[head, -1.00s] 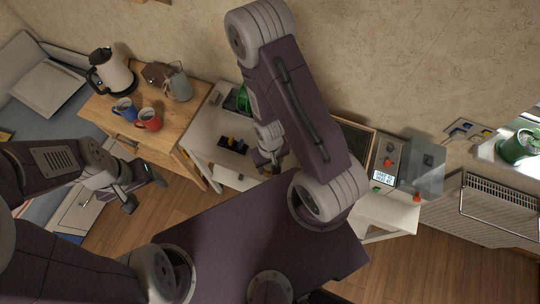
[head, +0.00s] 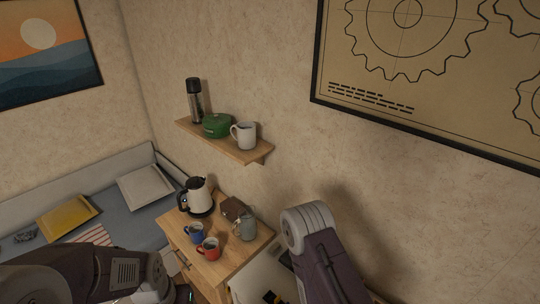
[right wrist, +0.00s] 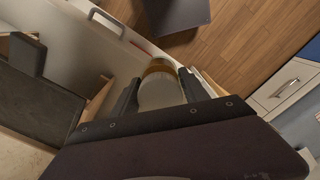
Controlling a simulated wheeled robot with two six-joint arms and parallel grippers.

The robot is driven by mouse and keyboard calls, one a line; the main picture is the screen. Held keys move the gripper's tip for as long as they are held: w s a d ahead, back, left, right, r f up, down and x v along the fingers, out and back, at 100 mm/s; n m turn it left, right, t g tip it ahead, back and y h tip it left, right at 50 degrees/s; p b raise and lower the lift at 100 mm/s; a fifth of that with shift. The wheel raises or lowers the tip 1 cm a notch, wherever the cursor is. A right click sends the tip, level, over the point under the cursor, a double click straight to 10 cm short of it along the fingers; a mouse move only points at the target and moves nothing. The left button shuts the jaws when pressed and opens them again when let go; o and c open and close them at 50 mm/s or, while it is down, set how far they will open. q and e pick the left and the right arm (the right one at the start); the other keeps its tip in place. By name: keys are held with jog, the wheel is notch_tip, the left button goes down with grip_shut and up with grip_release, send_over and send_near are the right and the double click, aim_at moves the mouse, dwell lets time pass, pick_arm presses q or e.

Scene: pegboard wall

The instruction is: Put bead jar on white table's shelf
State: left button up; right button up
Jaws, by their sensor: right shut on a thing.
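In the right wrist view, my right gripper (right wrist: 159,84) is shut on a jar (right wrist: 160,94) with a pale round top and an amber band at its far edge. The fingers lie on either side of it. The jar's lower part is hidden, and I cannot see beads clearly. A white furniture panel with a handle (right wrist: 106,24) is beside it. In the head view, part of the white table (head: 249,287) shows at the bottom edge; its shelf is not visible there. The left arm enters at lower left, but its fingers are out of frame.
A wooden table (head: 225,267) holds a kettle (head: 197,196), a blue mug (head: 196,233), a red mug (head: 209,249) and a grey-green pitcher (head: 246,227). Above it is a wall shelf (head: 226,143). In the wrist view, a dark panel (right wrist: 35,103) lies left of the gripper.

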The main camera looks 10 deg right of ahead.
jog(key=w+d+m+b, duration=0.2)
jog(key=w+b, duration=0.8)
jog(key=w, duration=0.8)
notch_tip(320, 180, up, 5)
jog(key=w+d+b, duration=0.2)
jog(key=w+b, duration=0.1)
jog(key=s+r+n, duration=0.2)
jog(key=s, duration=0.4)
jog(key=shift+s, duration=0.2)
